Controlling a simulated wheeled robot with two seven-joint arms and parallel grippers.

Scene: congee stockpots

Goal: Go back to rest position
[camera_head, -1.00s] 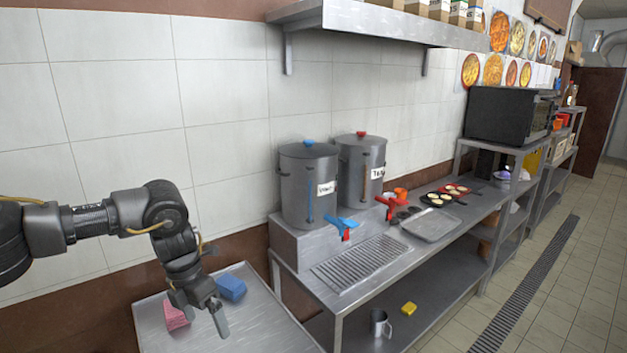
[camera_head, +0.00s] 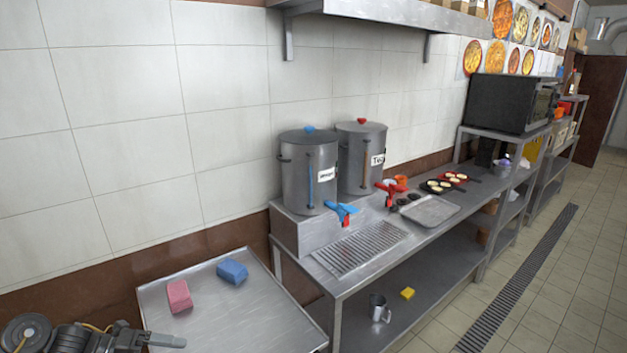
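My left gripper (camera_head: 165,341) is low at the bottom left corner, beside the near edge of the small metal side table (camera_head: 225,318). Its fingers show edge-on, so I cannot tell whether it is open or shut; nothing shows between them. My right gripper is not in view. A pink sponge (camera_head: 179,296) and a blue sponge (camera_head: 232,272) lie on the side table, apart from my gripper.
Two grey stockpots, one with a blue tap (camera_head: 308,180) and one with a red tap (camera_head: 361,165), stand on the counter (camera_head: 415,237). A metal mug (camera_head: 377,308) and yellow sponge (camera_head: 407,293) are on the lower shelf. The floor (camera_head: 570,290) at right is clear.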

